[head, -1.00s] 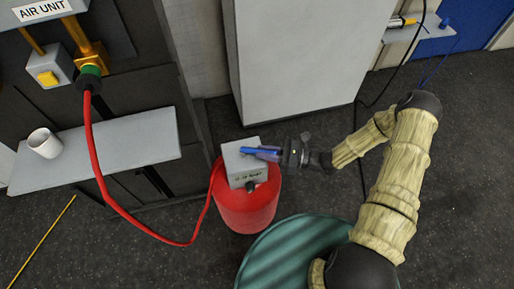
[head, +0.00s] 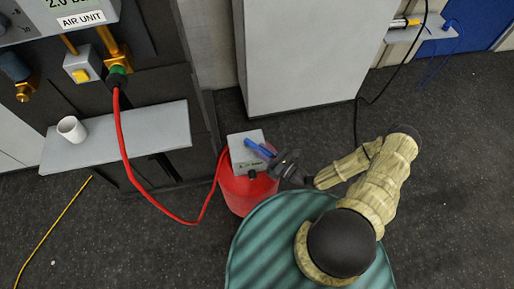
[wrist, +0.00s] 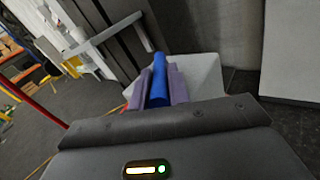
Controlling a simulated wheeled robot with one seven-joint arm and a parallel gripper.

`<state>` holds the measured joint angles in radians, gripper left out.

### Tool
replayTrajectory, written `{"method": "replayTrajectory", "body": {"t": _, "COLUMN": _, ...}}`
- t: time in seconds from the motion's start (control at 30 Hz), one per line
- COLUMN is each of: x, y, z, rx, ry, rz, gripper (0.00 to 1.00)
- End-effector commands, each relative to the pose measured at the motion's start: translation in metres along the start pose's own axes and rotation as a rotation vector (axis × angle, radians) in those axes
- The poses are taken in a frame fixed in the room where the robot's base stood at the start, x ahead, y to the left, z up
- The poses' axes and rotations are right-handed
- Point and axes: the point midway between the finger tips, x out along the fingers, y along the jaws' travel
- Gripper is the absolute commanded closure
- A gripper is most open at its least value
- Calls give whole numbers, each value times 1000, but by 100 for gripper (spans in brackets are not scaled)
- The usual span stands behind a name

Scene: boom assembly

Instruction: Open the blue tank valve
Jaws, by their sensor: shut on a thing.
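A red tank (head: 248,192) stands on the floor with a light grey box (head: 244,157) on top. A blue valve handle (head: 256,146) lies across the top of this box, slanting down to the right. My gripper (head: 268,152) reaches in from the right and is shut on the blue handle. In the wrist view the handle (wrist: 159,92) sits between the two purple fingers, and the box (wrist: 205,80) is behind them. The fingers partly hide the handle and the box top.
A red hose (head: 127,160) runs from the air unit's green fitting (head: 117,76) to the tank. A shelf (head: 115,140) with a white mug (head: 71,129) is to the left. A grey cabinet (head: 300,55) stands behind. Dark floor is free at right.

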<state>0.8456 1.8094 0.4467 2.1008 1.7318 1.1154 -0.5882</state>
Motion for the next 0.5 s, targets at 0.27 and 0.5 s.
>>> {"method": "replayTrajectory", "body": {"t": 0.27, "x": -5, "y": -5, "z": 1, "rx": 0, "ry": -10, "rz": -51, "gripper": 100}}
{"method": "replayTrajectory", "body": {"t": 0.5, "x": -5, "y": -6, "z": 0, "rx": 0, "ry": -11, "rz": -53, "gripper": 100}}
